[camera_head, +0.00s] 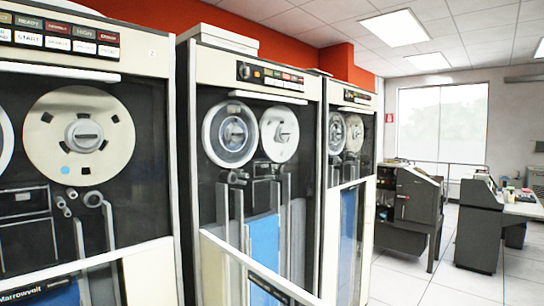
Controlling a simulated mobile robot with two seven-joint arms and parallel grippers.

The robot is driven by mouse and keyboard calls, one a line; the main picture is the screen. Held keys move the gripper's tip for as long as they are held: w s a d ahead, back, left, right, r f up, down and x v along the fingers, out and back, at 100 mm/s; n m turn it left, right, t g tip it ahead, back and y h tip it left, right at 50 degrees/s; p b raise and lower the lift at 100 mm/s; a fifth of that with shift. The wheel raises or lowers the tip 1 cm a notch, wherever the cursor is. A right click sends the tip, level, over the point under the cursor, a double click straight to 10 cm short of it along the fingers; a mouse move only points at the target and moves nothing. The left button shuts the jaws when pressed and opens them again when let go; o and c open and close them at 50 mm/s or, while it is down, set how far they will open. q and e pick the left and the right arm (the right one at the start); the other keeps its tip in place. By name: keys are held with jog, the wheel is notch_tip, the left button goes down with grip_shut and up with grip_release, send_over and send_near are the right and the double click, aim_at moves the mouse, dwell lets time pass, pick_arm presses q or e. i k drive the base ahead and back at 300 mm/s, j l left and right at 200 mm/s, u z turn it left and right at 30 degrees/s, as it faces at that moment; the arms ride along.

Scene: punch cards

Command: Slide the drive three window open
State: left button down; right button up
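Three tall tape drives stand in a row. The nearest drive (145,75) fills the left side, with a small mark that looks like a 2 at its top right corner. The middle drive (312,180) and the farthest drive (371,185) stand to its right. I cannot read a number on these two. The middle drive has two reels behind its front window (215,185), with a white bar (255,95) along the top. I cannot tell how far any window is open. Neither of my grippers is in view.
A dark grey machine (415,205) stands right of the drives. A grey desk (480,225) with items on top is at the far right. The white tiled floor (430,285) is clear at the lower right. A bright room window (442,125) is behind.

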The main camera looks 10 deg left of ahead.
aim_at(230, 93)
jog(key=z, duration=2.05)
jog(key=i+l+u, duration=0.1)
jog(key=i, duration=0.4)
jog(key=i+l, duration=0.15)
jog(key=i, duration=0.3)
jog(key=i+j+u, duration=0.1)
jog(key=i+u, duration=0.5)
jog(key=u, duration=0.15)
jog(key=i+u, duration=0.35)
jog(key=i+j+u, duration=0.1)
jog(key=i+u, duration=0.35)
jog(key=i+l+u, duration=0.15)
jog(key=i+u, duration=0.25)
jog(key=i, duration=0.2)
jog(key=i+u, duration=0.4)
jog(key=i, duration=0.2)
jog(key=i+u, duration=0.35)
jog(key=i, duration=0.25)
jog(key=i+u, duration=0.45)
jog(key=i+l+u, duration=0.2)
jog(key=i+u, duration=0.25)
jog(key=u, duration=1.45)
jog(key=i+l, duration=0.05)
jog(key=l, duration=0.05)
